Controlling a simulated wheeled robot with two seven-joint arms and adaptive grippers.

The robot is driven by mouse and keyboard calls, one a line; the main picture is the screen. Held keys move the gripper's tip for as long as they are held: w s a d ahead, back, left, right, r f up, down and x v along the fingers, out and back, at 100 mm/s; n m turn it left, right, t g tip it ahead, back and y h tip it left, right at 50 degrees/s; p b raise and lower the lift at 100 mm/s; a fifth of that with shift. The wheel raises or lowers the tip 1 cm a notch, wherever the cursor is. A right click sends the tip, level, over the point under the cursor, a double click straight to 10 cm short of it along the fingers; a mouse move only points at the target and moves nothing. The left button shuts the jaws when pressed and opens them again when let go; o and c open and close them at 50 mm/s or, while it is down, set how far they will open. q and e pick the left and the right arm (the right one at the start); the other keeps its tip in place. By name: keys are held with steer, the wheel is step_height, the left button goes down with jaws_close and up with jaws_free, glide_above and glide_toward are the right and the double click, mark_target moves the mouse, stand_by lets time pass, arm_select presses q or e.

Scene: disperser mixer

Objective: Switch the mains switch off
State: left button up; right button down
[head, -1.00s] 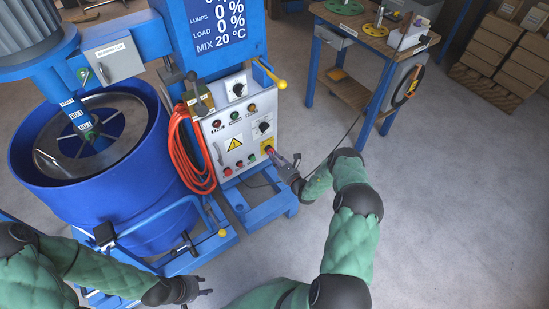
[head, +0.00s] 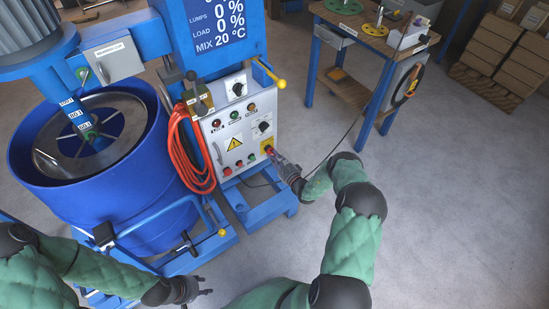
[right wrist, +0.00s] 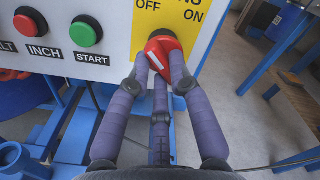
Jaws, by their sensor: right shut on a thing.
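The mains switch (right wrist: 168,48) is a red rotary knob on a yellow plate (right wrist: 190,40) marked OFF at upper left and ON at upper right. A white line on the knob slants from upper left to lower right. My right gripper (right wrist: 162,68) is shut on the knob, its fingers around it and partly hiding it. In the head view my right gripper (head: 274,156) reaches the panel's lower right corner, where the yellow plate shows. My left gripper (head: 203,286) is empty at the lower left, away from the panel, with its fingers apart.
An orange hose (head: 183,150) hangs left of the control panel (head: 217,133). A blue drum (head: 30,150) stands left. A workbench (head: 375,45) stands behind right; the floor at right is clear.

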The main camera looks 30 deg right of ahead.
stand_by(0.3)
steer(key=c, duration=1.1)
jaws_free()
steer(key=s, duration=0.8)
steer(key=s+d, duration=0.1)
steer(key=s, duration=0.3)
